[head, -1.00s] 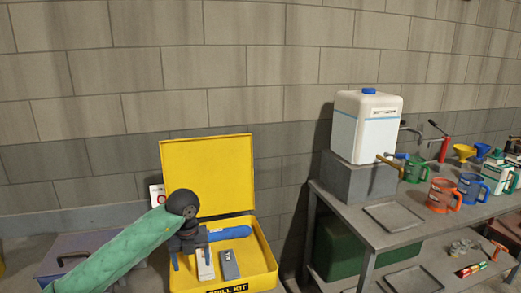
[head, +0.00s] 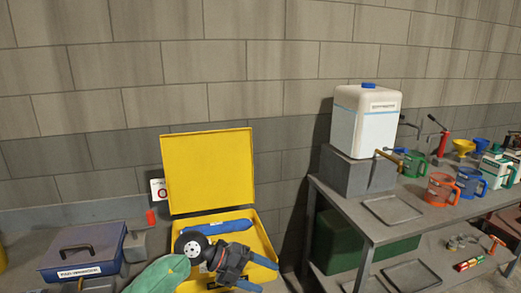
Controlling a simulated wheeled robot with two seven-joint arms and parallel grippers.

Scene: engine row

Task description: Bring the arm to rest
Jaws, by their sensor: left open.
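My left gripper (head: 266,277) has its two blue fingers apart with nothing seen between them. It points right in the head view, over the front of the open yellow spill kit case (head: 208,172). A blue roll (head: 222,227) lies in the back of the case, behind the gripper. My green-sleeved left arm comes in from the bottom edge. The arm and gripper hide much of the case's front and most of what lies there. I cannot tell whether the gripper touches the case. My right gripper is not in view.
A dark blue case (head: 84,251) with a handle stands on the left. A red-topped item (head: 151,218) stands beside it. On the right, a metal bench (head: 361,225) carries a white canister (head: 365,122) on a grey block, jugs and funnels. A grey wall closes the back.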

